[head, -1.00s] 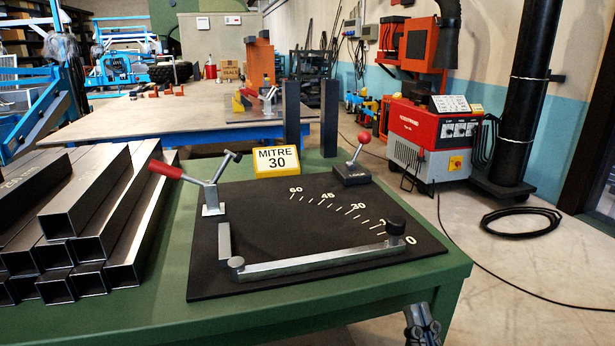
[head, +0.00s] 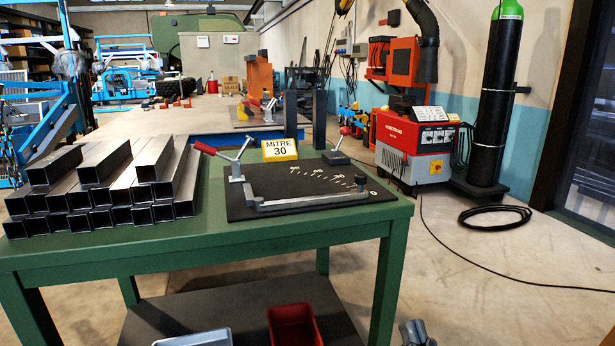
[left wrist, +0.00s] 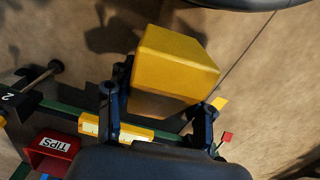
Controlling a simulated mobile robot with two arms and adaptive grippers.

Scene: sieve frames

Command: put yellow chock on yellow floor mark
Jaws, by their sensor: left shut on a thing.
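The yellow chock (left wrist: 172,62) is a block in the left wrist view. My left gripper (left wrist: 159,108) is shut on it, with one dark finger at each side. Wooden-brown floor lies behind it. A small yellow patch (left wrist: 221,103) shows beyond the right finger; I cannot tell whether it is the floor mark. My left gripper and the chock are out of the head view. My right gripper (head: 415,333) shows only in part at the bottom edge of the head view, right of the green bench, and its opening is unclear.
A green bench (head: 300,237) bears stacked steel tubes (head: 105,215) and a black mitre plate (head: 236,210). A red bin (head: 295,325) is on its lower shelf. A red welder (head: 410,140), gas cylinder (head: 495,100) and coiled cable (head: 494,217) stand right. Floor at front right (head: 500,290) is mostly clear.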

